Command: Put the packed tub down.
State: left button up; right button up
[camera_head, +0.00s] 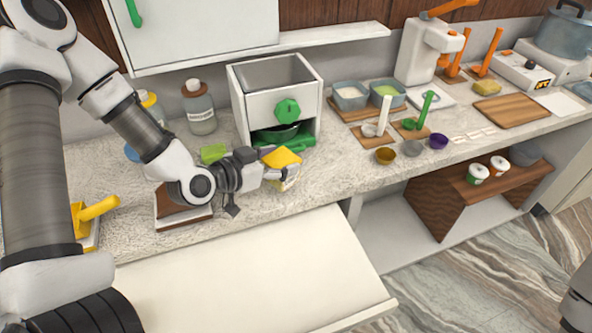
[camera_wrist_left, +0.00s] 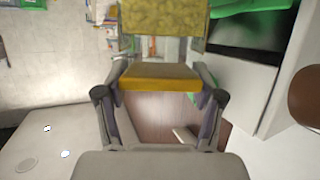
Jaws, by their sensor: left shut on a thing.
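My left gripper (camera_head: 277,169) is shut on a yellow block-like thing (camera_head: 283,157) in front of the white box with the green knob. In the left wrist view the yellow thing (camera_wrist_left: 158,77) lies between the two fingers (camera_wrist_left: 160,95), with a mottled yellow face beyond it. I cannot tell whether it is a packed tub. Two small white tubs, one with a green band (camera_head: 478,173) and one with an orange-red band (camera_head: 498,165), stand on the low wooden shelf at the right. My right gripper is not in view.
The white box with a green knob (camera_head: 288,109) stands just behind the left gripper. A brown slab on a white base (camera_head: 182,212) lies under my left arm. Small bowls (camera_head: 385,156) and a wooden board (camera_head: 511,109) occupy the right counter. Bare counter (camera_head: 325,172) shows right of the gripper.

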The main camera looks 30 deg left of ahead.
pick_arm(q)
jog(key=w+f, duration=0.1)
jog(key=w, duration=0.1)
jog(key=w+f+p, duration=0.1)
jog(key=w, duration=0.1)
jog(key=w+f, duration=0.1)
jog(key=w, duration=0.1)
jog(key=shift+w+d+f, duration=0.25)
jog(key=shift+d+f, duration=0.05)
jog(key=shift+f, duration=0.1)
jog(key=o, duration=1.3)
jog(key=shift+c, duration=0.2)
